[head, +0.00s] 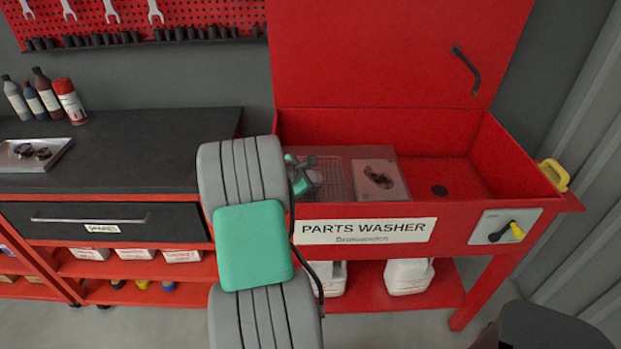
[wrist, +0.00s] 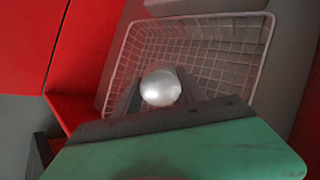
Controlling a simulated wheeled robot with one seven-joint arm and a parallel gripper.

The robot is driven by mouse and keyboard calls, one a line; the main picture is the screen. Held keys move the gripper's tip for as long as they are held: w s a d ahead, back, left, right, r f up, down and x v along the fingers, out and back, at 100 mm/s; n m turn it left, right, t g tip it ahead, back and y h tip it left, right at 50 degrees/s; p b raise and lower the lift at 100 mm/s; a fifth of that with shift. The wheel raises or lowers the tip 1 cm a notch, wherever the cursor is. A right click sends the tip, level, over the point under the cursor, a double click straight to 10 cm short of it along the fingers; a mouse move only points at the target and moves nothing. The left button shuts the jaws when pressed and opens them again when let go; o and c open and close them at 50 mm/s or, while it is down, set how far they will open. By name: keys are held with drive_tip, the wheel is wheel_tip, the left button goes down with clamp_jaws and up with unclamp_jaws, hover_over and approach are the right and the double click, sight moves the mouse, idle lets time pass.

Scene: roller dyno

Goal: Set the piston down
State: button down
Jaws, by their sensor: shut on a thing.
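The piston (wrist: 161,88) shows in the wrist view as a shiny silver round top between the two dark fingers. My gripper (wrist: 160,93) is shut on it. A white wire basket (wrist: 228,62) lies beneath and beyond the piston in the wrist view. In the head view my gripper (head: 306,177) is over the left part of the red parts washer (head: 450,215), at the wire basket (head: 334,180). My arm hides part of that area. I cannot tell whether the piston touches the basket floor.
A tray with a dark part (head: 379,180) lies right of the basket. The raised red lid (head: 390,50) stands behind. A dark workbench (head: 150,155) with bottles and a metal tray is at left.

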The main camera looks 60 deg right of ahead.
drive_tip(key=c, duration=0.7)
unclamp_jaws()
drive_tip(key=shift+f, duration=0.15)
drive_tip(key=shift+o, duration=0.2)
drive_tip(key=shift+a+r, duration=0.1)
drive_tip(key=shift+r, duration=0.2)
drive_tip(key=v, duration=1.1)
drive_tip(key=shift+a+r, duration=0.2)
drive_tip(key=shift+a, duration=0.05)
